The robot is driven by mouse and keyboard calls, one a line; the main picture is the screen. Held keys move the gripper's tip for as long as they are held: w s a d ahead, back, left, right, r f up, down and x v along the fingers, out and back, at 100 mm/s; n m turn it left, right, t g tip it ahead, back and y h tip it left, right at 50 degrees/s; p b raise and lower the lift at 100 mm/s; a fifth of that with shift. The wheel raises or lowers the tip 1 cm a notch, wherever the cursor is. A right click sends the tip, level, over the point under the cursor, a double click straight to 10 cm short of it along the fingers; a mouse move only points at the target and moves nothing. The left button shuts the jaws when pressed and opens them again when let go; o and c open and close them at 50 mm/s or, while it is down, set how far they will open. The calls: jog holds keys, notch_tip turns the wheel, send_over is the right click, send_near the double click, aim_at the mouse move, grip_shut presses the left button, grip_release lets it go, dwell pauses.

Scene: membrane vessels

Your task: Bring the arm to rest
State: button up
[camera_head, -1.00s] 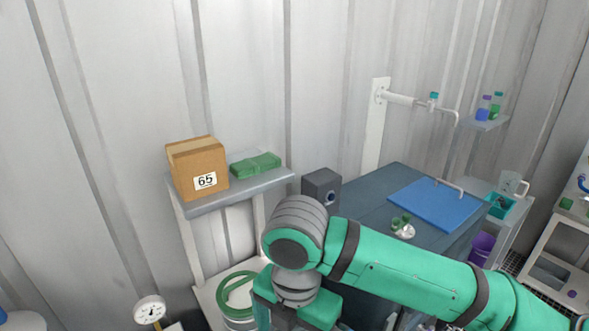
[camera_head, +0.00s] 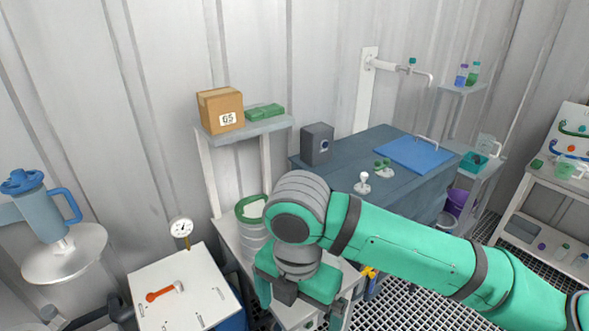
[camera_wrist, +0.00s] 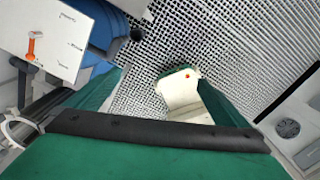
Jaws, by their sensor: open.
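My green arm reaches in from the lower right of the head view and bends down at a grey joint. My gripper (camera_head: 296,296) hangs at the lower middle, in front of the white bench with a ringed vessel. In the wrist view its two green fingers (camera_wrist: 163,100) stand wide apart, open, with nothing held between them. A pale piece with a red dot shows beyond the right finger, above the grating floor; I cannot tell what it is.
A white box with an orange-red lever (camera_head: 164,291) and a gauge (camera_head: 181,229) stand left of my gripper. A blue jug (camera_head: 46,209) is farther left. A dark bench (camera_head: 340,182) with a blue mat (camera_head: 414,154) lies behind my arm. Grating floor (camera_head: 400,305) is open at the lower right.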

jog(key=w+a+r+m+t+y, duration=0.25)
jog(key=a+y, duration=0.25)
jog(key=a, duration=0.3)
jog(key=w+a+r+m+t+y, duration=0.25)
jog(key=a+m+y, duration=0.2)
jog(key=a, duration=0.35)
jog(key=w+a+r+m+t+y, duration=0.2)
jog(key=w+a+r+y, duration=0.15)
jog(key=a+y, duration=0.35)
jog(key=s+d+f+m+t+h, duration=0.2)
jog(key=d+f+m+t+h, duration=0.4)
jog(key=f+m, duration=0.5)
jog(key=s+d+f+m+t+h, duration=0.1)
jog(key=d+f+m+t+h, duration=0.45)
jog(key=f+m, duration=0.45)
jog(key=s+d+f+g+h, duration=0.1)
jog(key=s+d+f, duration=0.2)
jog(key=s, duration=0.6)
jog(key=s+d+f+g+h, duration=0.1)
jog(key=s+d+f, duration=0.3)
jog(key=s, duration=0.5)
jog(key=s+d+f+g+h, duration=0.1)
jog(key=s+d+f+h, duration=0.2)
jog(key=s, duration=0.6)
jog(key=shift+s+d+f, duration=0.4)
jog(key=shift+d+f, duration=0.15)
jog(key=shift+f, duration=0.15)
